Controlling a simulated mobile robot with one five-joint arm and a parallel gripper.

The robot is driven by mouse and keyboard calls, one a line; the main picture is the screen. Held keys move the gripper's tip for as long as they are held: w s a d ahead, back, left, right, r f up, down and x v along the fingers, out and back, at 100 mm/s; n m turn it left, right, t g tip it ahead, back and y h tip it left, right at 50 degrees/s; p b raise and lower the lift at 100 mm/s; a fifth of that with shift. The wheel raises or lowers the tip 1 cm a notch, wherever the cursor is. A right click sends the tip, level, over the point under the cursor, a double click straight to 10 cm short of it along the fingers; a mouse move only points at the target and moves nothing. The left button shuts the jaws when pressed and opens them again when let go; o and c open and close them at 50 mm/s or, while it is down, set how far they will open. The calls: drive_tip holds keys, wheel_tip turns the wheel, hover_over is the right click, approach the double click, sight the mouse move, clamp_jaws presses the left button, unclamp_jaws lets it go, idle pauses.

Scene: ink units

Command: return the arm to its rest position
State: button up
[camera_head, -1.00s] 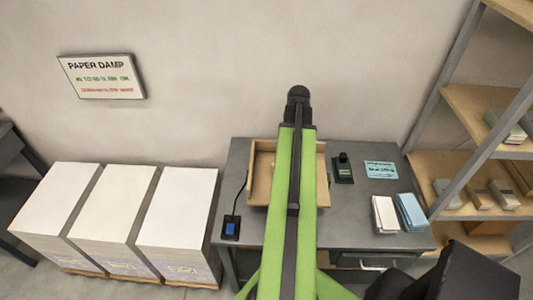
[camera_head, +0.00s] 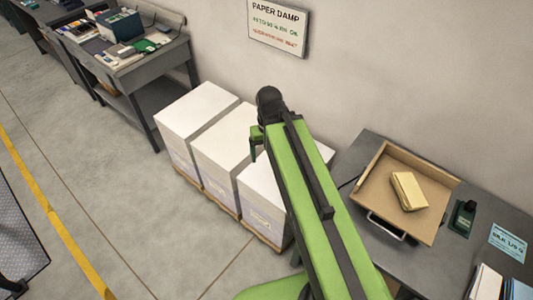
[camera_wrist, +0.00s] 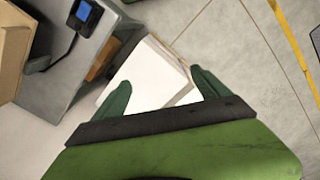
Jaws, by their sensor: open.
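My gripper (camera_wrist: 160,88) is open in the wrist view, with its two green fingers spread apart and nothing between them. White paper stacks (camera_wrist: 150,75) show beyond and between the fingers. In the head view my arm reaches up the middle of the picture, and part of the gripper (camera_head: 255,147) shows at its far end, in front of the stacks. The fingertips are mostly hidden there.
White paper stacks (camera_head: 198,108) stand on pallets against the wall. A grey desk (camera_head: 375,250) at right carries a wooden tray (camera_head: 365,195) with a yellowish packet (camera_head: 409,191) in it. A cluttered workbench (camera_head: 150,72) stands upper left.

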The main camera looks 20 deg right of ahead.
drive_tip(key=shift+a, duration=0.5)
wheel_tip(320, 180, down, 7)
drive_tip(key=b, duration=0.7)
